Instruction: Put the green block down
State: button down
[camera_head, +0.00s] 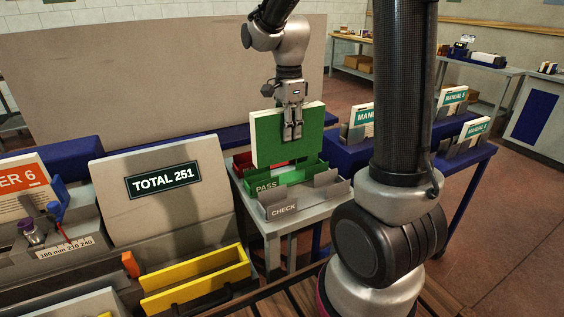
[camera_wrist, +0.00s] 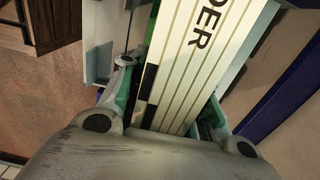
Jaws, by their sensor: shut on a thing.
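The green block (camera_head: 287,134) is a thick slab with a green cover and pale page edges. My gripper (camera_head: 292,132) is shut on it from above and holds it upright over the sorting trays. In the wrist view the block (camera_wrist: 205,60) shows striped cream edges with dark letters ending in "DER", between the fingers of my gripper (camera_wrist: 160,105). Below it are a green tray marked PASS (camera_head: 268,186) and a grey tray marked CHECK (camera_head: 284,210). The block's lower edge overlaps the green tray in the picture; I cannot tell whether they touch.
A red tray (camera_head: 262,163) is partly hidden behind the block. A sign reading TOTAL 251 (camera_head: 163,181) stands to the left. A yellow bin (camera_head: 196,280) is in front. Manuals in racks (camera_head: 467,135) stand on a blue table to the right. My arm column blocks part of the view.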

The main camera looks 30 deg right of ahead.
aim_at(288, 151)
notch_tip(288, 151, down, 7)
jog(key=shift+f, duration=0.2)
dwell(0.4)
jog(key=c, duration=1.1)
grip_release()
jog(key=shift+f, duration=0.1)
jog(key=shift+o, duration=0.2)
notch_tip(288, 151, up, 12)
jog(key=shift+r, duration=0.1)
jog(key=s+r+n+t, duration=0.2)
jog(key=s+n, duration=0.7)
jog(key=s, duration=0.1)
jog(key=s+d+r+n+t, duration=0.1)
jog(key=s+n+t, duration=0.1)
jog(key=s+n, duration=0.7)
jog(key=shift+s+d+r+t, duration=0.2)
jog(key=shift+s+r+t, duration=0.15)
jog(key=shift+s, duration=0.5)
